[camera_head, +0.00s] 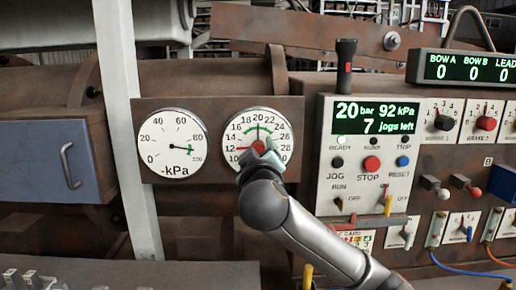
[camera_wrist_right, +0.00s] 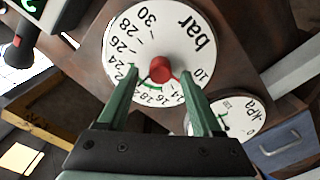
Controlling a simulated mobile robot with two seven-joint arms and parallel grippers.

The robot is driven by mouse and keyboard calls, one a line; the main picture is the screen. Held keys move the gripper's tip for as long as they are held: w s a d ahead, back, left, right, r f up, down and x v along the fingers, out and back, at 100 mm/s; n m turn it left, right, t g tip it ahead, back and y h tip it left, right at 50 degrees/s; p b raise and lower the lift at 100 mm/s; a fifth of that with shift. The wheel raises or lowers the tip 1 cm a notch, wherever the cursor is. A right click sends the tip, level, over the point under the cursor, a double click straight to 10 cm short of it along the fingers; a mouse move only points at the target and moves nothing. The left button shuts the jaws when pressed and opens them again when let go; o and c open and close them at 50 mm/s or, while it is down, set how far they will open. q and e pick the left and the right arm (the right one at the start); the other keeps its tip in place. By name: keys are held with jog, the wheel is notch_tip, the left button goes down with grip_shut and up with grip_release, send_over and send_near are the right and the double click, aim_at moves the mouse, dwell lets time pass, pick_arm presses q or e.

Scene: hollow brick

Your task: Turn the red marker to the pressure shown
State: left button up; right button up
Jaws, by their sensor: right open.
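The bar gauge (camera_head: 249,125) is a round white dial on a brown plate. In the wrist view the red knob (camera_wrist_right: 160,69) shows clearly. My right gripper (camera_head: 262,156) is in front of the dial, and its green fingers (camera_wrist_right: 160,76) are open, one on each side of the knob, with gaps showing. The display (camera_head: 376,114) reads 20 bar, 92 kPa, 7 jogs left. My left gripper is out of view.
A kPa gauge (camera_head: 172,146) stands left of the bar gauge. The control panel right of it has a red STOP button (camera_head: 372,164) and several switches. A grey post (camera_head: 128,130) and blue drawer (camera_head: 52,155) are at left. A black-handled tool (camera_head: 345,62) rises above the panel.

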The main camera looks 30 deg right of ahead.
jog(key=shift+w+d, duration=0.2)
jog(key=shift+w, duration=0.15)
jog(key=shift+c, duration=0.2)
grip_shut()
